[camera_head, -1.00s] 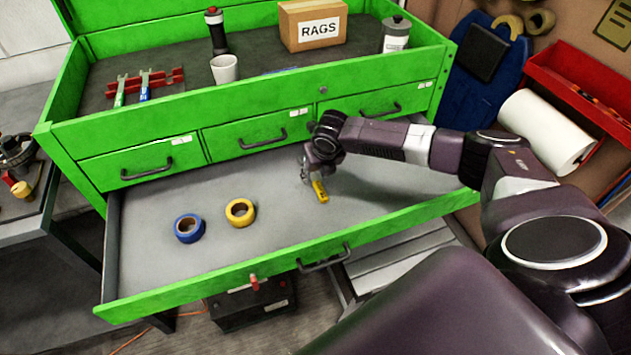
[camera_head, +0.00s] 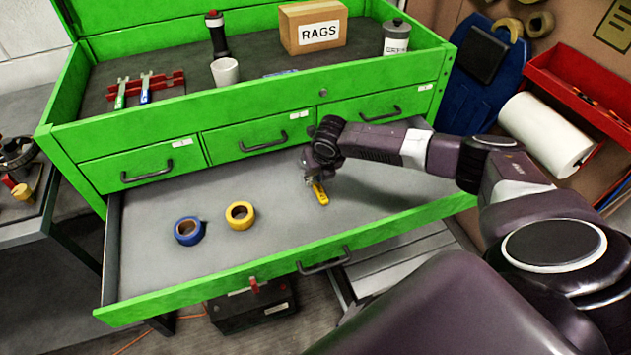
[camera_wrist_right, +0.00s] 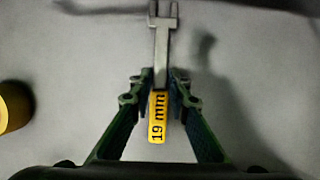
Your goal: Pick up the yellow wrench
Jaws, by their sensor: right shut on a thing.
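The yellow wrench (camera_head: 320,194) is in the open drawer (camera_head: 150,268) of the green tool chest. In the right wrist view the wrench (camera_wrist_right: 159,112) has a grey shaft with an open jaw at the far end and a yellow grip marked "19 mm". My right gripper (camera_wrist_right: 159,82) is shut on the wrench, with a finger on each side near where the shaft meets the yellow grip. In the head view my right gripper (camera_head: 312,178) is low over the drawer and partly hidden by its own wrist. I cannot tell whether the wrench is clear of the drawer floor. My left gripper is not in view.
A blue tape roll (camera_head: 189,231) and a yellow tape roll (camera_head: 240,215) lie left of the wrench in the drawer. The chest's upper drawers (camera_head: 262,137) are closed behind my wrist. The drawer's left and front parts have bare room.

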